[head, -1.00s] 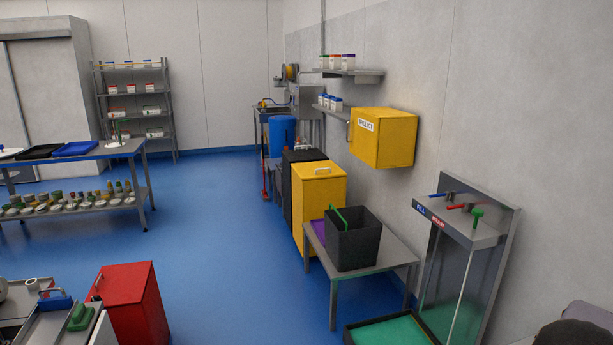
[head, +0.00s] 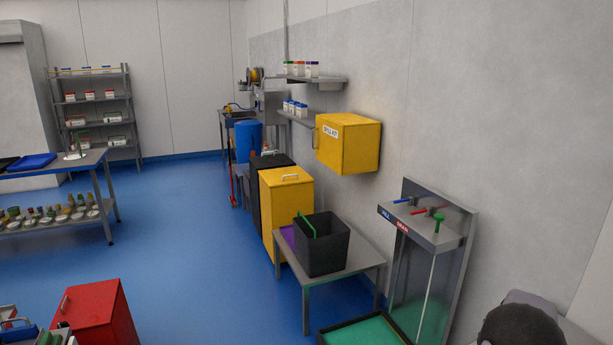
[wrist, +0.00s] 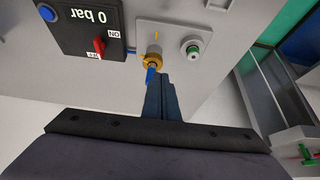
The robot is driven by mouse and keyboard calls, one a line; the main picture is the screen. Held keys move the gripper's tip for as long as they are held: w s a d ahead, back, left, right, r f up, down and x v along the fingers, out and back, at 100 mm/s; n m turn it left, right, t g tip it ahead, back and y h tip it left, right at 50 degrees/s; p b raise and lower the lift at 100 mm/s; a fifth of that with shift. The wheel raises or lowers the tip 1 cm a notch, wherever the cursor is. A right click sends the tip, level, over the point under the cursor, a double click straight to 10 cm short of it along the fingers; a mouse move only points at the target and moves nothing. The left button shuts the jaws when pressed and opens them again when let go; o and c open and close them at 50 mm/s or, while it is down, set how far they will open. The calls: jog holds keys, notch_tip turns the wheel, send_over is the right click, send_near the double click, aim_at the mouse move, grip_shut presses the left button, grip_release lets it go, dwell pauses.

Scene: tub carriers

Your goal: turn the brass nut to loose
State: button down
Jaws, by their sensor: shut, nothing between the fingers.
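The brass nut (wrist: 152,60) shows in the wrist view, on a grey fitting that stands out from a light plate. A short blue piece (wrist: 151,76) comes out of it on the near side. My gripper (wrist: 160,80) is shut and empty, its dark fingers just below and to the right of the nut in the picture. I cannot tell whether the fingertips touch the blue piece. Neither the nut nor my gripper shows in the head view.
Beside the nut are a green-centred round fitting (wrist: 193,49) and a dark panel (wrist: 85,30) with an upside-down "0 bar" display and a red switch (wrist: 99,46). In the head view, a yellow bin (head: 287,215) and a low table (head: 345,268) stand along the wall; blue floor is open to the left.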

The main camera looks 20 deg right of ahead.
jog(key=shift+f+b, duration=1.75)
jog(key=shift+f, duration=0.9)
jog(key=shift+f+b, duration=0.85)
jog(key=shift+b, duration=0.3)
jog(key=shift+s+d, duration=0.15)
jog(key=shift+d, duration=0.1)
jog(key=shift+s+a+b, duration=0.1)
jog(key=shift+s+b, duration=0.8)
jog(key=shift+b, duration=0.35)
jog(key=shift+s+r+b, duration=0.2)
jog(key=shift+s+b, duration=0.15)
jog(key=shift+s, duration=0.1)
jog(key=shift+s+a+f+b, duration=0.15)
jog(key=shift+a+b, duration=0.1)
jog(key=shift+b, duration=0.15)
notch_tip(320, 180, up, 6)
jog(key=p, duration=0.3)
jog(key=shift+p, duration=0.4)
